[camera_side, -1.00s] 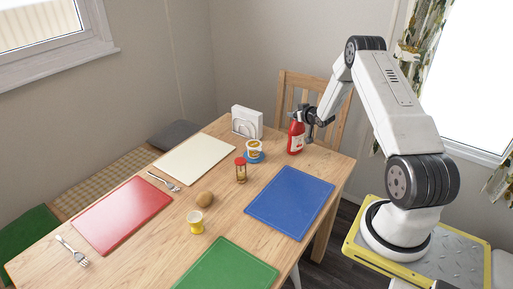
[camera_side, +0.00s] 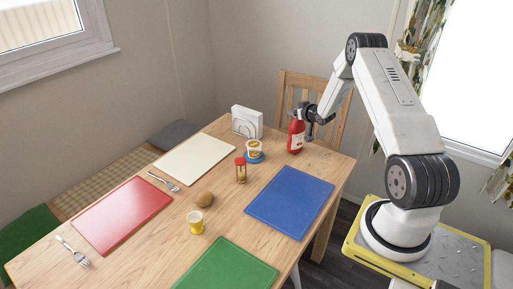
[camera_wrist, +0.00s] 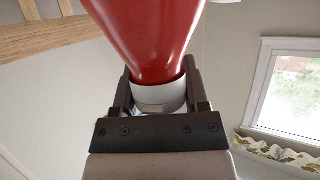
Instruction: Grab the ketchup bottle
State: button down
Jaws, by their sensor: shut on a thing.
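The red ketchup bottle (camera_side: 296,137) with a pale label stands upright at the table's far right corner. My gripper (camera_side: 306,112) is at its upper part, reaching in from the right. In the wrist view the bottle's red body (camera_wrist: 145,30) fills the top middle, and its white collar (camera_wrist: 160,95) sits between the two dark fingers of my gripper (camera_wrist: 160,88). The gripper is shut on the bottle at this collar. I cannot tell whether the bottle's base touches the table.
A white napkin holder (camera_side: 247,122), a small tub (camera_side: 253,149) on a blue base and a red-topped jar (camera_side: 241,172) stand left of the bottle. A blue board (camera_side: 290,202) lies in front. A wooden chair (camera_side: 318,82) stands behind.

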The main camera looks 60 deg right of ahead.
jog(key=shift+r, duration=0.6)
jog(key=s+a+r, duration=0.8)
jog(key=s+r, duration=0.2)
jog(key=r, duration=0.1)
jog(key=shift+s+a, duration=0.4)
